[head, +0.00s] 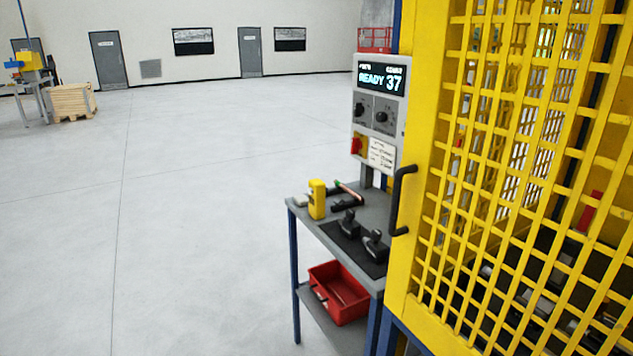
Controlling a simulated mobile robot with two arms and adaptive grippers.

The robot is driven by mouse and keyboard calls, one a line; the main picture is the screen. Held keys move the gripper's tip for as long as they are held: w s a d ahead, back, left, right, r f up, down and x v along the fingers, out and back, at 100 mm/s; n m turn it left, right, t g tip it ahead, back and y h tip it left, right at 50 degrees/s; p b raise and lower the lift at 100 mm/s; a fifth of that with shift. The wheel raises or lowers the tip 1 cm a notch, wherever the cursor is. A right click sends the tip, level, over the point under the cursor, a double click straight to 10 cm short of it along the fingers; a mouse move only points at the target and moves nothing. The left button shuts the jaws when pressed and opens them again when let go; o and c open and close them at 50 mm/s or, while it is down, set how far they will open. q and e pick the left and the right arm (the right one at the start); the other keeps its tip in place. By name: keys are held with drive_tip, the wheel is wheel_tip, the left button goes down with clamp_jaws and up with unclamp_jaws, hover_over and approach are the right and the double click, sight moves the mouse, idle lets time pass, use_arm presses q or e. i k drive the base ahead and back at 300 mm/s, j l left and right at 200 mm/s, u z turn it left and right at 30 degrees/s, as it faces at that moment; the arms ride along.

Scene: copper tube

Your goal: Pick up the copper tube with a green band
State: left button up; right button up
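A thin reddish, copper-coloured tube (350,192) lies on the top of a small grey table (376,200). A hint of green shows near its far left end, but it is too small to tell clearly whether this is a band. A dark object (346,205) lies close beside it, and a yellow block-like device (317,199) stands to its left. Neither of my grippers is in view.
A black mat (340,238) with dark tools lies on the table's front part. A red bin (325,271) sits on the lower shelf. A control panel (379,110) reading "READY 37" stands behind. A yellow mesh cage door (425,200) blocks the right. Open floor lies left.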

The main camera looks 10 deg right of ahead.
sight(359, 198)
drive_tip(key=i+j+z, duration=0.2)
drive_tip(key=i+z, duration=0.15)
drive_tip(key=i+j+z, duration=0.3)
drive_tip(key=i, duration=0.15)
drive_tip(key=i+j+z, duration=0.35)
drive_tip(key=i+z, duration=0.15)
drive_tip(key=z, duration=1.2)
